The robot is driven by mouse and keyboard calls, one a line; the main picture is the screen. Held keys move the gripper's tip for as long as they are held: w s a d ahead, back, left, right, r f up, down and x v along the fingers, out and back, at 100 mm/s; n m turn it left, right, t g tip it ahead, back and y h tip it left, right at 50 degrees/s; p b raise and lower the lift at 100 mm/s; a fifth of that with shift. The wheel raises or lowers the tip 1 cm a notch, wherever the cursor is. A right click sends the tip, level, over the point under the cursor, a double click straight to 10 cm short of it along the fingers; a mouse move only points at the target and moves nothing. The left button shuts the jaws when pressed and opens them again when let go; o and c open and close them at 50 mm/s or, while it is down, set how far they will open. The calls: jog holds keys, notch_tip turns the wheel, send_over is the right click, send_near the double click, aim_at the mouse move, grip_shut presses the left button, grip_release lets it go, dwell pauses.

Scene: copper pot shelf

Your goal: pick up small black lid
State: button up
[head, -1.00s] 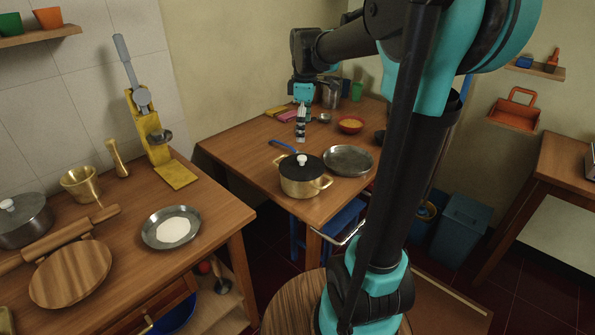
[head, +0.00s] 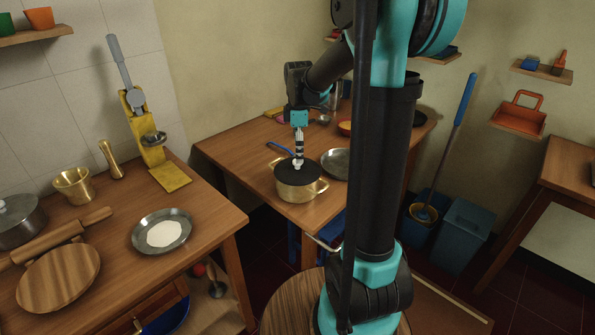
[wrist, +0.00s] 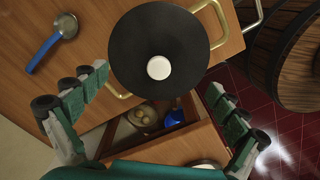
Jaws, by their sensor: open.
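The small black lid (head: 297,173) lies on a brass pot (head: 300,192) with two loop handles, near the front corner of the far table. The lid is round and dark with a pale knob on top. In the wrist view the lid (wrist: 170,58) sits above and between the fingers, its white knob near its middle. My gripper (head: 298,158) points down just above the knob in the head view. In the wrist view my gripper (wrist: 150,108) has its fingers spread wide with nothing between them. Whether a finger touches the knob cannot be told.
A grey metal pan (head: 336,163) stands right of the pot, partly behind my arm. A blue-handled utensil (wrist: 52,43) lies left of the pot. Below the table edge an open drawer (wrist: 145,118) holds small items.

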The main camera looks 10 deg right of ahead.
aim_at(297, 166)
jog(key=shift+a+f, duration=0.2)
jog(key=shift+f, duration=2.45)
jog(key=shift+w, duration=0.1)
jog(key=shift+c, duration=0.5)
jog(key=c, duration=1.9)
